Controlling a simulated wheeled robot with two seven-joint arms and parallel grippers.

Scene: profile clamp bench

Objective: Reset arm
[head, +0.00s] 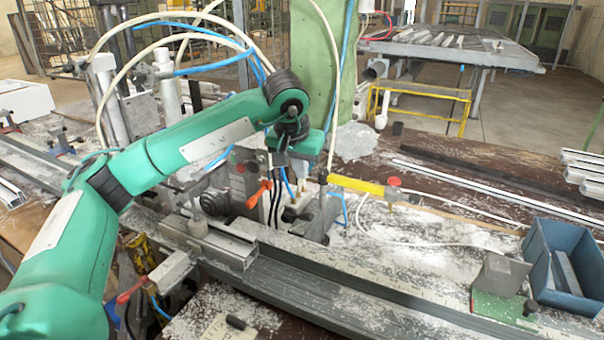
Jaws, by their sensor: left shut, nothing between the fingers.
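My green left arm comes in from the left and bends down at the wrist over the middle of the clamp bench (400,268). My left gripper (291,206) points down among the clamp parts, behind the metal profile (222,243). It is shut and holds nothing. Its fingertips are small and partly lost among cables and fittings, so I cannot tell whether they touch anything. An orange clamp handle (259,193) is just left of the gripper. A yellow lever (357,185) with a red knob is to its right. My right gripper is not in view.
A blue bin (566,262) with metal pieces stands at the right, beside a grey block on a green base (503,285). A green post (322,65) rises behind the wrist. Hoses loop around the arm. Long profiles (500,192) lie at the back right. White shavings cover the bench.

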